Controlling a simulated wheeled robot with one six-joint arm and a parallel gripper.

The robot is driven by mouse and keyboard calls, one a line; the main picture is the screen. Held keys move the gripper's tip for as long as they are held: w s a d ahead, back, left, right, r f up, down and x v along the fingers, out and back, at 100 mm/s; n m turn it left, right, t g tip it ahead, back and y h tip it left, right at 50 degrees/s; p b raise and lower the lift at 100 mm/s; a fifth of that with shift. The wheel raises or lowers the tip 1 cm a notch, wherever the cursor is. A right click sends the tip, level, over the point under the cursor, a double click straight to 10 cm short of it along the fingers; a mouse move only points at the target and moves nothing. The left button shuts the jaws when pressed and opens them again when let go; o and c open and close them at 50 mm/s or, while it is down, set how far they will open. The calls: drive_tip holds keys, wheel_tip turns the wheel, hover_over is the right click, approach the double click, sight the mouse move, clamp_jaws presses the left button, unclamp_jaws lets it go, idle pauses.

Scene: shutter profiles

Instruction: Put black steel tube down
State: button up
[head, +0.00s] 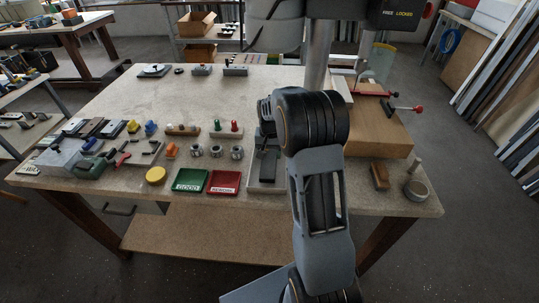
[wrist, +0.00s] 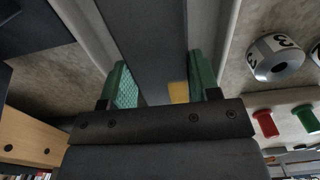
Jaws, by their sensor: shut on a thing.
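My gripper (wrist: 160,88) shows in the wrist view with its green-padded fingers on either side of a dark grey-black bar, the black steel tube (wrist: 150,40). It is shut on the tube, which runs away from the fingers to the top of the picture. A small yellow patch shows between the tube and the right finger. Light grey edges of a fixture (wrist: 228,25) flank the tube. In the head view the tube (head: 266,168) shows dark over the grey fixture (head: 266,187), and my arm hides much of the gripper. I cannot tell whether the tube touches the fixture.
Green (head: 189,181) and red (head: 223,182) trays lie left of the fixture. Steel rings (head: 217,151) and red and green pieces stand behind them. A wooden box (head: 380,130) stands to the right, with a round metal weight (head: 416,191) in front.

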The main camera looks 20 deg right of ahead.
drive_tip(key=shift+f, duration=0.65)
drive_tip(key=shift+f, duration=0.2)
drive_tip(key=o, duration=1.3)
